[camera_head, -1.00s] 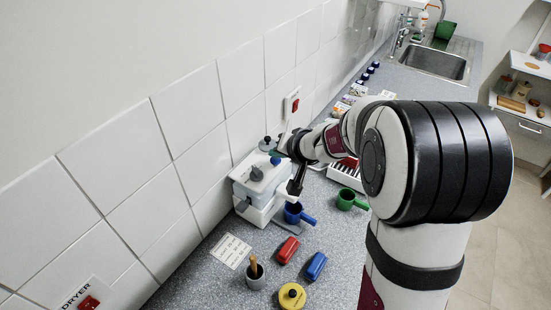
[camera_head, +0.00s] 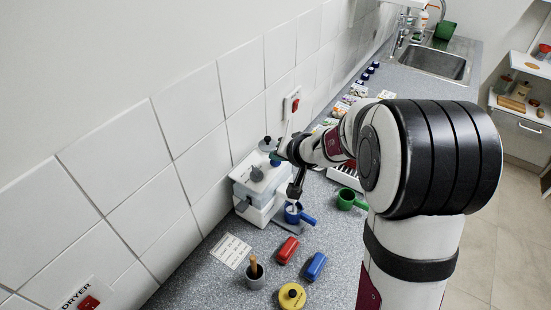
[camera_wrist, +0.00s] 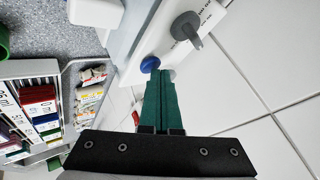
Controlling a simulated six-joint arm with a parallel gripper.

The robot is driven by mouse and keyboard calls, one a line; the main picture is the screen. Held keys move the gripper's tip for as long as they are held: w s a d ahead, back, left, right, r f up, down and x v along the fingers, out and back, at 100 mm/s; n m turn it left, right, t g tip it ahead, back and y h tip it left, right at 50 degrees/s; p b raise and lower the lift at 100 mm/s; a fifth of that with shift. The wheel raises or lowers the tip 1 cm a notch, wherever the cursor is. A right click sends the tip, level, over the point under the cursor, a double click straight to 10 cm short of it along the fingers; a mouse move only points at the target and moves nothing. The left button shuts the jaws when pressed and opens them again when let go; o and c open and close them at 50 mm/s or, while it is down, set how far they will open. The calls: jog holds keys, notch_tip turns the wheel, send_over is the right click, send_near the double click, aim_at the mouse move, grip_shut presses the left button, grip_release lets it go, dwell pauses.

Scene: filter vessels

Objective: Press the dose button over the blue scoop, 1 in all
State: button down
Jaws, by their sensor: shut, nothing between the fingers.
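The white dispenser (camera_head: 243,190) stands against the tiled wall, with a grey knob (camera_head: 256,174) on top; the knob also shows in the wrist view (camera_wrist: 185,26). The blue dose button (camera_head: 275,162) is on its top, and in the wrist view it (camera_wrist: 150,63) sits just beside my fingertips. My gripper (camera_wrist: 163,75) is shut and empty, its teal fingers at the button's edge; I cannot tell whether they touch it. The blue scoop (camera_head: 308,219) stands below the front of the dispenser, partly behind my wrist, with something white at its mouth.
A green scoop (camera_head: 346,198) stands to the right. A printed card (camera_head: 231,251) lies near the wall. A rack (camera_wrist: 30,105) shows in the wrist view.

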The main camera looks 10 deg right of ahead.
aim_at(277, 165)
dwell(0.4)
jog(key=shift+r, duration=0.95)
jog(key=shift+r, duration=2.55)
jog(key=s+a+g+y, duration=0.1)
jog(key=s+a+g, duration=0.25)
jog(key=s, duration=0.75)
jog(key=s+a+g, duration=0.2)
jog(key=s+a, duration=0.2)
jog(key=s, duration=0.7)
jog(key=s+d+f+g+h, duration=0.1)
jog(key=s+f, duration=0.1)
jog(key=s, duration=0.5)
jog(key=s+d+f+g+h, duration=0.1)
jog(key=s+g, duration=0.1)
jog(key=s, duration=0.5)
jog(key=shift+s+d+f+m, duration=0.15)
jog(key=shift+d+f+m, duration=0.2)
jog(key=shift+d+m, duration=0.05)
